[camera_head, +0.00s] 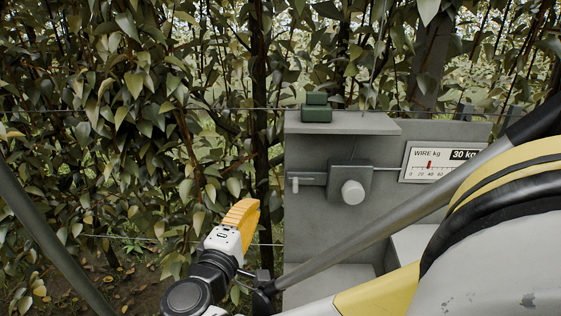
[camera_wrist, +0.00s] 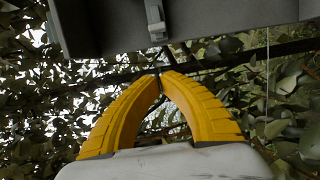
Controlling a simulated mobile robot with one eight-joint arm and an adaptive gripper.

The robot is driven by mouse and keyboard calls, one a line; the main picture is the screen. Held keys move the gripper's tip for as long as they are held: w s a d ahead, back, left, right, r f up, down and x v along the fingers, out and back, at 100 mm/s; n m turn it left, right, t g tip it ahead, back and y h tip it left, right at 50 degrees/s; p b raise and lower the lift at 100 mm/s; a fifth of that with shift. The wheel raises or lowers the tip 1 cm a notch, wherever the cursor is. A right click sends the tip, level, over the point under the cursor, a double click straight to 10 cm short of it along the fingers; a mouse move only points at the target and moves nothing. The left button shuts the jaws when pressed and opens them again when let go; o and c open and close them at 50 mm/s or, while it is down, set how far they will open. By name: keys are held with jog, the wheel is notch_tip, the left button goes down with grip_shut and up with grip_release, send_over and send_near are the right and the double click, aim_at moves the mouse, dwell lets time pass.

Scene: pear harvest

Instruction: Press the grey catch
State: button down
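The grey catch (camera_head: 295,184) is a small pale lever at the left end of a horizontal bar on the grey housing. It also shows in the wrist view (camera_wrist: 155,20), at the top, just beyond my fingertips. My gripper (camera_head: 247,208) has yellow ribbed fingers and is left of and a little lower than the catch, apart from it in the head view. In the wrist view the tips of my gripper (camera_wrist: 160,76) meet, with nothing between them. I cannot tell the exact depth gap to the catch.
A round pale knob (camera_head: 352,191) sits on a grey block right of the catch. A gauge (camera_head: 432,164) reads "WIRE kg" and "30 kg" with a red pointer. A green clamp (camera_head: 317,108) stands on the top ledge. Wires cross the dense foliage (camera_head: 130,110) at left.

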aim_at(297, 186)
jog(key=shift+w, duration=0.1)
jog(key=w+d+b, duration=0.1)
jog(key=w+d, duration=0.1)
jog(key=w, duration=0.1)
jog(key=w+d, duration=0.2)
jog(key=w, duration=0.1)
jog(key=w+d+b, duration=0.1)
jog(key=w+d, duration=0.1)
jog(key=w, duration=0.1)
jog(key=shift+w+d+b, duration=0.25)
jog(key=shift+d+b, duration=0.05)
jog(key=shift+d, duration=0.1)
jog(key=d, duration=0.3)
jog(key=shift+s+d, duration=0.1)
jog(key=shift+d, duration=0.3)
